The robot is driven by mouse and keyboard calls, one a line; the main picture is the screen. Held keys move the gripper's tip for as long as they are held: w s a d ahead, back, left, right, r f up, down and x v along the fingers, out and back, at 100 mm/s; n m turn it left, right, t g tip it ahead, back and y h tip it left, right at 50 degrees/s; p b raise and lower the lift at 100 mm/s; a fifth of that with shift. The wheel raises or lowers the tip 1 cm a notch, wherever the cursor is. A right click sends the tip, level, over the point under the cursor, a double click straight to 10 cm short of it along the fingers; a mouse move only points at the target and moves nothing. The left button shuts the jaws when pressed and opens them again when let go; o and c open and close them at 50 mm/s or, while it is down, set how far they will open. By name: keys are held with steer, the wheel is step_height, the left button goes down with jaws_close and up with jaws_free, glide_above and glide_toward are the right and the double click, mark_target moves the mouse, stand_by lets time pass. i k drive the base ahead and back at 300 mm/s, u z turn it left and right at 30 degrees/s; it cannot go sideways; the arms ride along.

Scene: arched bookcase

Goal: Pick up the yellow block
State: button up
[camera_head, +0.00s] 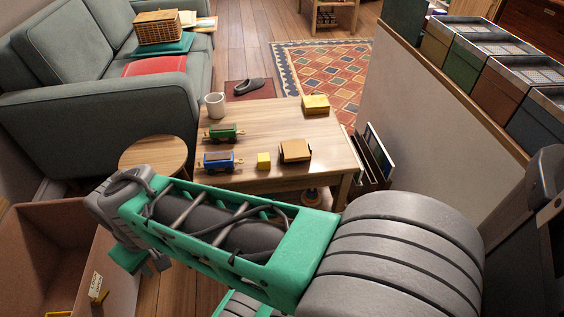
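A small yellow block (263,160) sits on the wooden table (262,128), near its front edge. It stands between a blue toy train car (219,161) on its left and a tan box-like block (295,150) on its right. A larger yellow box-shaped thing (315,105) lies at the table's back right corner. My arm crosses the front of the view, and its end with my gripper (142,262) is at the lower left, over the cardboard box side and away from the table. The fingers are mostly hidden, so their opening cannot be told.
A green toy train car (223,133) and a mug (214,105) stand on the table. A round stool (153,154) is at its left. An open cardboard box (48,245) is at lower left, a sofa (97,81) behind. A partition with bins (497,88) is at right.

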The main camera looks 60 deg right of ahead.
mark_target(263, 160)
steer(key=z, duration=1.75)
steer(key=i, duration=0.5)
steer(key=z, duration=0.8)
steer(key=k, duration=1.25)
steer(key=u, duration=1.35)
steer(key=i, duration=0.5)
